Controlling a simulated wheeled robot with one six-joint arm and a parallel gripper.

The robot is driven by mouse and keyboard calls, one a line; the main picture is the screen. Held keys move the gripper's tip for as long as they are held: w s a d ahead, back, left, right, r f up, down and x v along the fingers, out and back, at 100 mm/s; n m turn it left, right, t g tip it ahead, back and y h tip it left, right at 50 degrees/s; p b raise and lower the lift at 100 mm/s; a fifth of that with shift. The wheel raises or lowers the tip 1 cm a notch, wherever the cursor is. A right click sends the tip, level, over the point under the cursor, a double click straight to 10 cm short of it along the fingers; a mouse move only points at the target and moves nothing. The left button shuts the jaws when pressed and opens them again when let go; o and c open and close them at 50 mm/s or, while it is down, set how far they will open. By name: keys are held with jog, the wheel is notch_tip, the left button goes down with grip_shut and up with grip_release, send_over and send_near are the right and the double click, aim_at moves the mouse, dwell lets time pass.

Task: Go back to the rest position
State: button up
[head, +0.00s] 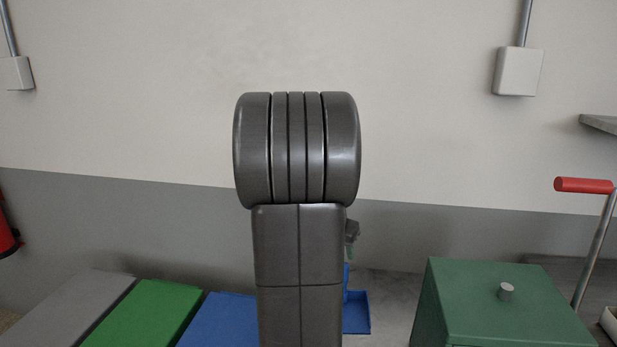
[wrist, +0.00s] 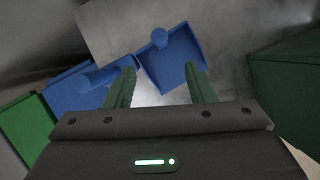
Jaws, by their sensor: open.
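My gripper (wrist: 160,68) shows in the wrist view with its two green fingers spread apart and nothing held between them. Beyond the fingertips is a blue dustpan-like tray (wrist: 168,68) with a rounded upright part. I cannot tell how far the fingers are above it. In the head view my own arm stands upright in the middle and hides most of my gripper. The blue tray (head: 357,315) shows there just right of the arm, low in the picture.
Grey (head: 68,305), green (head: 145,312) and blue (head: 222,322) bins line the lower left. A red object (head: 6,235) is at the far left edge. The wall above is mostly clear.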

jog(key=x, duration=1.4)
jog(key=shift+r, duration=0.1)
jog(key=shift+w+r+b, duration=0.1)
jog(key=shift+r+b, duration=0.15)
jog(key=shift+b, duration=0.05)
